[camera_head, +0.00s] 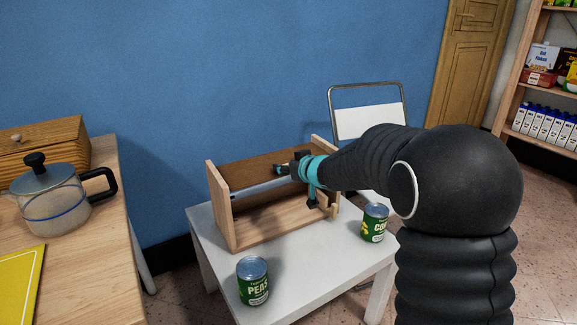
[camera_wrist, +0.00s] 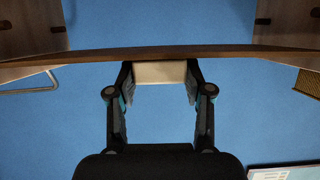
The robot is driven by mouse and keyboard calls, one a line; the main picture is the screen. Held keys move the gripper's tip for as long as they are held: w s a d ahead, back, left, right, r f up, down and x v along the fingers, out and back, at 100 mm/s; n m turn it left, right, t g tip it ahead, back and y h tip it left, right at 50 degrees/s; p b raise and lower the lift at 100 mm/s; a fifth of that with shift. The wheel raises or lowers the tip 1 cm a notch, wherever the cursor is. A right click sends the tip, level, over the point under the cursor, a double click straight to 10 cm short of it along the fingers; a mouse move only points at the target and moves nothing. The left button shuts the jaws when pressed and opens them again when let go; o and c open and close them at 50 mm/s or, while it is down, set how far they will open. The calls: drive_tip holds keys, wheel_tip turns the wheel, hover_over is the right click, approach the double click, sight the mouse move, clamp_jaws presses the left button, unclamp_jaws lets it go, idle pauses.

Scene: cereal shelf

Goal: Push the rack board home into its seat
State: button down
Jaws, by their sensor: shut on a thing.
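A wooden rack (camera_head: 222,205) stands on a white table, with upright side panels left and right. A brown board (camera_head: 250,170) spans between them in the upper part; in the wrist view the board (camera_wrist: 90,56) crosses the whole picture as a thin, slightly bowed edge. My gripper (camera_head: 285,169) reaches in from the right over the rack. In the wrist view my gripper (camera_wrist: 160,90) is shut on a pale block (camera_wrist: 160,72) at the middle of the board's near edge. The arm hides part of the rack's right side, and I cannot tell how the board's ends sit.
A peas can (camera_head: 253,282) stands at the near edge of the white table (camera_head: 310,262), a corn can (camera_head: 375,223) to the right of the rack. A chair (camera_head: 366,120) is behind. A wooden counter (camera_head: 90,240) with a kettle (camera_head: 52,200) is at left.

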drive_tip(key=shift+f+b, duration=0.95)
drive_tip(key=shift+f, duration=0.65)
drive_tip(key=shift+c, duration=1.9)
unclamp_jaws()
drive_tip(key=v, duration=1.2)
